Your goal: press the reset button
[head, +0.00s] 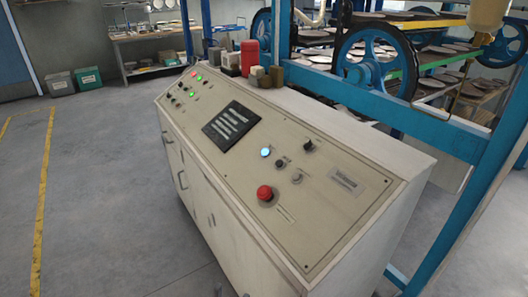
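The control console (225,190) is a beige cabinet with a sloped panel, in the middle of the head view. On its panel a lit light-blue round button (266,152) sits above a large red mushroom button (264,193). Small black knobs or buttons (308,145) are to the right of the blue one. Several small green, red and dark buttons or lamps (183,89) are at the panel's far left end. I cannot read the labels, so I cannot tell which is the reset button. Neither of my grippers is in view.
A black slotted plate (231,124) is set in the panel. A red container (250,56) and small blocks stand on the console's back ledge. A blue machine frame (376,101) with wheels and plate racks rises behind and right. The floor (90,190) at left is clear.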

